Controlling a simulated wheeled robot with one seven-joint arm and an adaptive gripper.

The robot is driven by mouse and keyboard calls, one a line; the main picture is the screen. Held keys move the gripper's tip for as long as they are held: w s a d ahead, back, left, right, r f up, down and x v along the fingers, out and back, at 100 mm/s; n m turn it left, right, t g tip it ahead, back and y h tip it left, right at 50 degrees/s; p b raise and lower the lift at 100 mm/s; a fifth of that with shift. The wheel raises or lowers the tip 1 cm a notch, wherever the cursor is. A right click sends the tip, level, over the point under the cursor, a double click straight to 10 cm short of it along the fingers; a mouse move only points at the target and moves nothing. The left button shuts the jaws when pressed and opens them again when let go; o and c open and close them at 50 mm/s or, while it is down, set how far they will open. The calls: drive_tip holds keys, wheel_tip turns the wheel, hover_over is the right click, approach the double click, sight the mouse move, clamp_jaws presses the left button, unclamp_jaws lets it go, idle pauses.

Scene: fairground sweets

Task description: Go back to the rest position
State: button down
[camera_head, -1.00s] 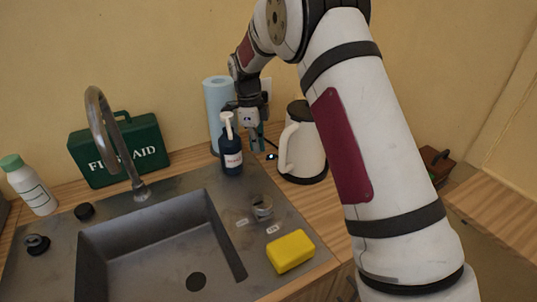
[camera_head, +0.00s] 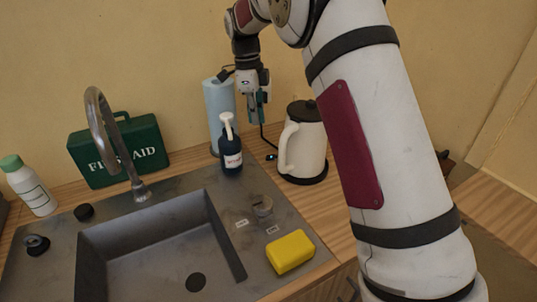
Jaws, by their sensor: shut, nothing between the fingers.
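My gripper (camera_head: 257,106) points down and is shut with nothing in it. It hangs above the counter at the back, between the blue paper roll (camera_head: 219,112) and the white kettle (camera_head: 303,150) in the picture. The dark pump bottle (camera_head: 230,155) stands upright at the back edge of the sink, below and left of my gripper and apart from it. My arm rises on the right and hides part of the wall and counter behind it.
The steel sink (camera_head: 155,285) has a curved tap (camera_head: 99,125). A green first aid case (camera_head: 118,155), a white bottle with a green cap (camera_head: 28,187) and a yellow sponge (camera_head: 290,251) stand or lie around it. A cable hangs behind my gripper.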

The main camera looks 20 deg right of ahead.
drive_tip(key=s+d+r+n+t, duration=0.1)
drive_tip(key=s+r+n, duration=0.5)
drive_tip(key=s, duration=0.4)
drive_tip(key=s+d+r+n+t, duration=0.1)
drive_tip(key=s+r+n+t, duration=0.1)
drive_tip(key=s+r+n, duration=0.65)
drive_tip(key=s+f+n+t, duration=0.1)
drive_tip(key=s+f+n, duration=0.2)
drive_tip(key=s, duration=0.7)
drive_tip(key=s+f+n+t+y, duration=0.1)
drive_tip(key=s+f+n, duration=0.2)
drive_tip(key=s+n, duration=0.3)
drive_tip(key=s, duration=0.4)
drive_tip(key=shift+s+d, duration=0.2)
drive_tip(key=shift+s, duration=0.1)
